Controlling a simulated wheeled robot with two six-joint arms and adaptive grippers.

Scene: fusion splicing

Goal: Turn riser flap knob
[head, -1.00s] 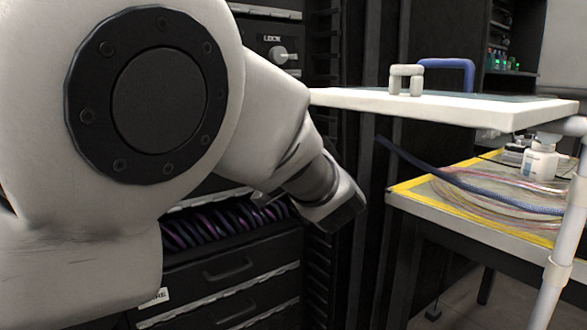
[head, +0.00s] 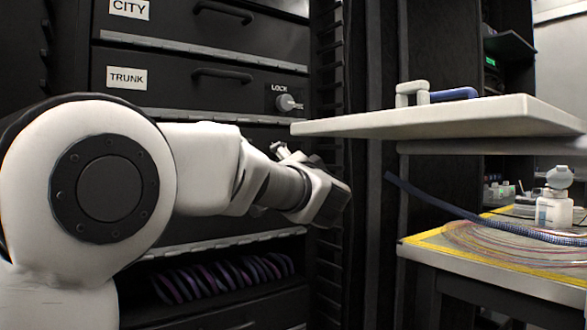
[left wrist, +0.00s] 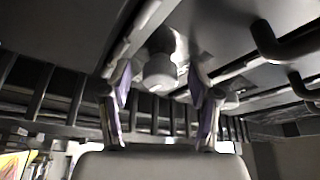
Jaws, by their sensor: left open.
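My left arm comes in from the left in the head view, with its left gripper (head: 284,151) in front of the black cabinet, just below the TRUNK flap. In the left wrist view the left gripper (left wrist: 162,108) is open, its two fingers standing apart. A rounded grey-white knob (left wrist: 159,70) shows beyond and between the fingertips, apparently not held. In the head view a grey LOCK knob (head: 289,103) sits at the right end of the TRUNK flap. No riser label is readable; my arm hides part of the cabinet. My right gripper is out of view.
A white raised shelf (head: 430,117) with a clamp-like blue and white piece juts in right of the gripper. Below it a yellow-edged table (head: 440,256) holds cables and a white bottle (head: 555,205). Purple cable coils (head: 222,278) lie in an open bay below my arm.

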